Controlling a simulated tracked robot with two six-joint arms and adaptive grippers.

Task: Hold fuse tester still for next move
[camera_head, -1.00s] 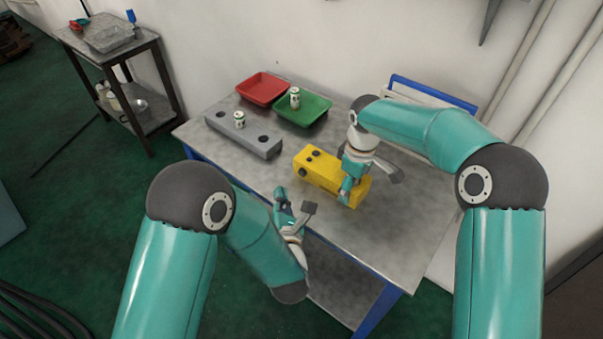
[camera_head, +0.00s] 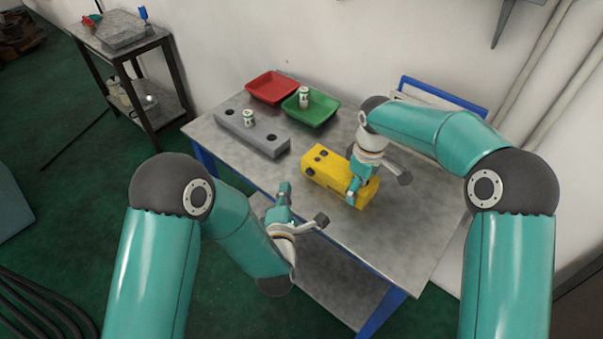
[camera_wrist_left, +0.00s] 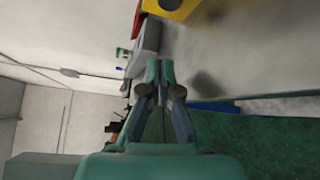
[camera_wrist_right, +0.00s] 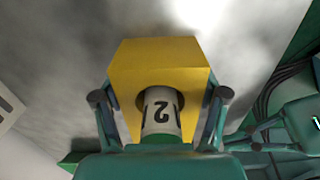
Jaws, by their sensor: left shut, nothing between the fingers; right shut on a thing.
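The yellow fuse tester (camera_head: 322,171), a block with dark holes, sits on the grey table. My right gripper (camera_head: 354,191) is shut on its near right end. In the right wrist view the fingers flank the sides of the yellow tester (camera_wrist_right: 160,62), and a white fuse (camera_wrist_right: 161,112) marked 2 stands in it between them. That fuse is hidden in the head view. My left gripper (camera_head: 284,189) is shut and empty beside the table's front edge, apart from the tester. Its closed fingers also show in the left wrist view (camera_wrist_left: 160,70).
A grey block (camera_head: 252,134) with holes holds one white fuse (camera_head: 248,118). Behind it are a red tray (camera_head: 272,86) and a green tray (camera_head: 318,119) with another fuse (camera_head: 303,97). The table (camera_head: 395,235) is bare to the right. A side cart (camera_head: 165,85) stands far left.

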